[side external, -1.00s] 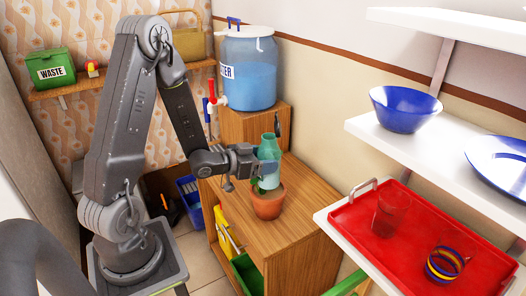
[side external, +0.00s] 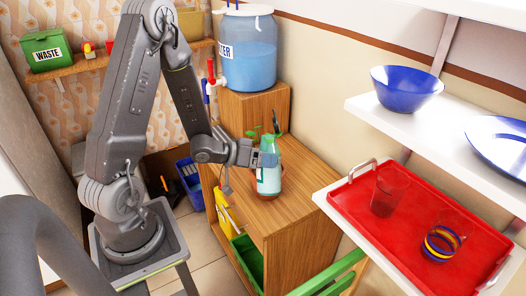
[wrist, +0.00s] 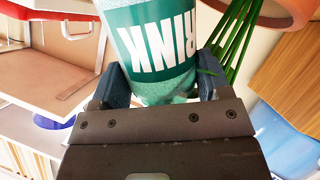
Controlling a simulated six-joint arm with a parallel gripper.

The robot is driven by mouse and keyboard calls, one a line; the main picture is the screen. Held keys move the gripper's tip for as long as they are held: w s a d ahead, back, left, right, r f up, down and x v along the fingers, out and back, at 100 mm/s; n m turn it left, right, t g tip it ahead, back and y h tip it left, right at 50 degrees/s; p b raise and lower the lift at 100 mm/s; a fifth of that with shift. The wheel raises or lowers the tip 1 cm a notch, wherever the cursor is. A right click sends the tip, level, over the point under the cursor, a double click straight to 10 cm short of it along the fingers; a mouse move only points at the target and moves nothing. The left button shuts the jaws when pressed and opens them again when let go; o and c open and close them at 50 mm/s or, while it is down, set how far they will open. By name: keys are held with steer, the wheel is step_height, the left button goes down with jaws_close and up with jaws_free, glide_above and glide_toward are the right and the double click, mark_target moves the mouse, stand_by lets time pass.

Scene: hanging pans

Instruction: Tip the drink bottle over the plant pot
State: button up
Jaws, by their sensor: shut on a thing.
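The green drink bottle (side external: 269,179) with a white label is held in my gripper (side external: 266,159), close in front of the plant pot in the side view. It looks near upright there; any slight tilt is hard to judge. In the wrist view the bottle (wrist: 155,40) sits between both fingers (wrist: 158,88), with its lettering upside down. The terracotta plant pot (side external: 264,197) stands on the wooden cabinet, mostly hidden behind the bottle. Its rim (wrist: 285,14) shows at the top right of the wrist view, with green plant stems (wrist: 236,38) beside the bottle.
A blue water dispenser (side external: 248,55) stands on a wooden block (side external: 255,110) behind the cabinet top (side external: 305,195). At right, a white shelf holds a red tray (side external: 345,215) with a glass and striped rings. A blue bowl (side external: 406,88) is above. The cabinet's right part is free.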

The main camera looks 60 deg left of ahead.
mark_target(263, 171)
stand_by(0.4)
step_height(263, 171, up, 5)
steer(key=shift+r, duration=0.15)
steer(key=shift+d, duration=0.15)
steer(key=shift+n, duration=0.4)
step_height(263, 171, down, 7)
steer(key=shift+s+r, duration=0.1)
steer(key=shift+s+d+f+n+g+h, duration=0.15)
steer(key=shift+d+f+n+g+h, duration=0.15)
steer(key=shift+f+n+g+h, duration=0.4)
steer(key=shift+d+f+n+h, duration=0.1)
steer(key=shift+d+n+h, duration=0.05)
steer(key=shift+n+h, duration=0.45)
steer(key=shift+s+n+g+h, duration=0.1)
steer(key=shift+n+g+h, duration=0.3)
steer(key=shift+n+g, duration=0.15)
steer(key=shift+a+n+g+h, duration=0.2)
steer(key=shift+n+g+h, duration=0.25)
steer(key=shift+n+h, duration=0.75)
steer(key=shift+w+a+r+n+g+h, duration=0.15)
steer(key=shift+w+a+r+n+h, duration=0.15)
steer(key=shift+r+n+h, duration=0.3)
steer(key=shift+w+a+r+n+g+h, duration=0.15)
steer(key=shift+a+r+n+h, duration=0.2)
steer(key=shift+r+n, duration=0.4)
